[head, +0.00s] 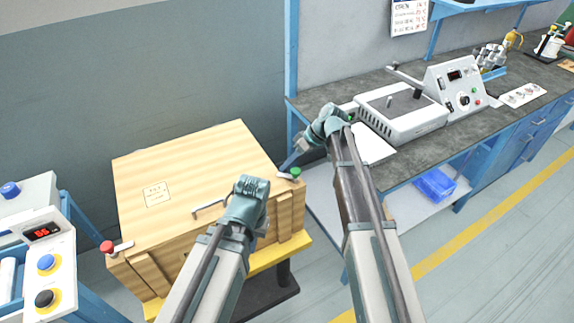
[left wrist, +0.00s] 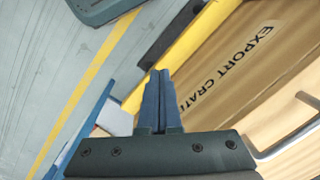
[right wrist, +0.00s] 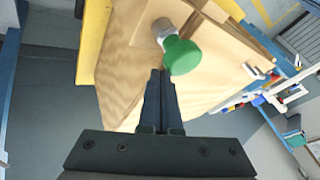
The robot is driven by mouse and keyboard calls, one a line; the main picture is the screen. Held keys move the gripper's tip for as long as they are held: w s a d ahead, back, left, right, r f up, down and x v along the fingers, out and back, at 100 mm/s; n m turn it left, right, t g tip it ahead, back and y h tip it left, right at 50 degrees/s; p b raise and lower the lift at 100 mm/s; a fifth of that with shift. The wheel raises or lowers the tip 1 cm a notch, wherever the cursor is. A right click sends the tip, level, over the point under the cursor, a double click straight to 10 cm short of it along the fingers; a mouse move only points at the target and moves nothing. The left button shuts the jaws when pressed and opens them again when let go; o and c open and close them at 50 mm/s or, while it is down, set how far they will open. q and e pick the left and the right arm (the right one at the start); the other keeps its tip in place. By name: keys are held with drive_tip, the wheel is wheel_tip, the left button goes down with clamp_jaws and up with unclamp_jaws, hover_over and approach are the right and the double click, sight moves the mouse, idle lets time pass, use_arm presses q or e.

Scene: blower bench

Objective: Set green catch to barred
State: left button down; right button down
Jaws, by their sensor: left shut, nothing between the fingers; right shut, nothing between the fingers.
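The green catch is a round green knob (head: 296,172) with a pale lever (head: 284,176) pointing left, at the right front corner of the wooden crate (head: 190,160). In the right wrist view the green knob (right wrist: 183,55) and its grey stem stand just beyond my fingertips. My right gripper (head: 285,167) is shut and empty, its tips close beside the catch; I cannot tell whether they touch it. My left gripper (head: 250,187) is shut and empty near the crate's front edge, right of the handle. Its fingers (left wrist: 161,78) point past the crate's lettered front.
A red-knobbed catch (head: 107,247) sits at the crate's left front corner. A metal handle (head: 209,209) is on the crate's front. A control panel (head: 48,265) stands at left. A workbench (head: 440,130) with instruments is at right. The crate's lid top is mostly clear.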

drive_tip(key=shift+d, duration=0.1)
idle(0.3)
drive_tip(key=shift+s+d, duration=0.35)
drive_tip(key=shift+d, duration=0.25)
